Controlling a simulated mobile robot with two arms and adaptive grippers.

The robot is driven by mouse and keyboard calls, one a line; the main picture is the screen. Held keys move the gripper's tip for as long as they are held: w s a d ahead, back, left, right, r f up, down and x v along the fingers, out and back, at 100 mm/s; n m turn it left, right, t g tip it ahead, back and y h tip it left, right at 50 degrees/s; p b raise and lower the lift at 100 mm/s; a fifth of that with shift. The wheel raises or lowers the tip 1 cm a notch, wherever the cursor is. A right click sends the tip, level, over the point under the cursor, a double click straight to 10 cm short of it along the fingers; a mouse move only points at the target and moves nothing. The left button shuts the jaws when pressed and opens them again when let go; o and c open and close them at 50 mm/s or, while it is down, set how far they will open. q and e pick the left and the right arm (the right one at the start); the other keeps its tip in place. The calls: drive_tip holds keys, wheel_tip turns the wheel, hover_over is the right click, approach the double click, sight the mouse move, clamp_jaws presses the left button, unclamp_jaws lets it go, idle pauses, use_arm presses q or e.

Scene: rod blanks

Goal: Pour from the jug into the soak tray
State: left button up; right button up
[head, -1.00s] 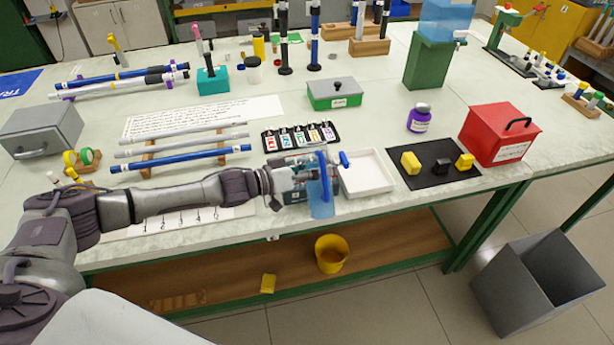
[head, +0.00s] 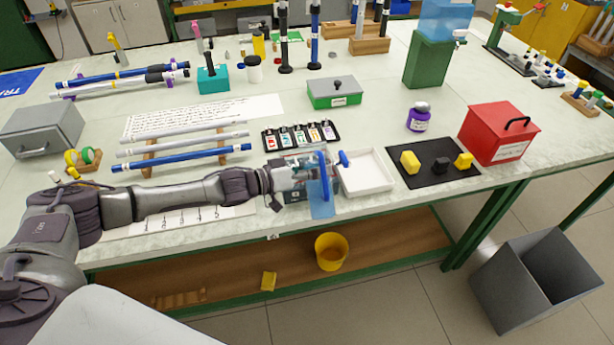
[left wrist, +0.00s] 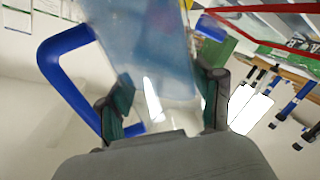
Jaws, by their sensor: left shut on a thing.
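A clear bluish jug (head: 322,200) with a blue handle and rim is in my left gripper (head: 308,180), near the table's front edge. In the left wrist view the jug (left wrist: 150,45) stands between the two fingers of my left gripper (left wrist: 165,105), with its blue handle out to the left. The jug looks tilted in the left wrist view. The white soak tray (head: 367,182) lies on the table just right of the jug, and a blue piece of the jug reaches toward its left edge. Whether liquid is leaving the jug cannot be seen. My right gripper is not in view.
A black mat (head: 435,175) with yellow and black blocks lies right of the tray, beside a red box (head: 500,133). A rack of labelled tags (head: 300,136) and a green-and-grey box (head: 334,92) stand behind. A yellow bucket (head: 332,252) is on the lower shelf.

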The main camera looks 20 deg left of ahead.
use_arm(q)
drive_tip(key=shift+r, duration=0.1)
drive_tip(key=shift+d+p, duration=0.1)
drive_tip(key=shift+p, duration=0.2)
drive_tip(key=shift+n, duration=0.3)
idle(0.4)
drive_tip(key=shift+s+n+p, duration=0.1)
drive_tip(key=shift+n+p, duration=0.2)
drive_tip(key=shift+p, duration=0.15)
drive_tip(key=shift+f+g, duration=0.2)
drive_tip(key=shift+g, duration=0.1)
drive_tip(key=shift+f+n+p, duration=0.25)
drive_tip(key=shift+n+p, duration=0.35)
drive_tip(key=shift+n, duration=0.2)
idle(0.5)
drive_tip(key=shift+d+f, duration=0.1)
drive_tip(key=shift+f, duration=0.05)
drive_tip(key=shift+f+n+g, duration=0.15)
drive_tip(key=shift+n+g, duration=0.15)
idle(0.9)
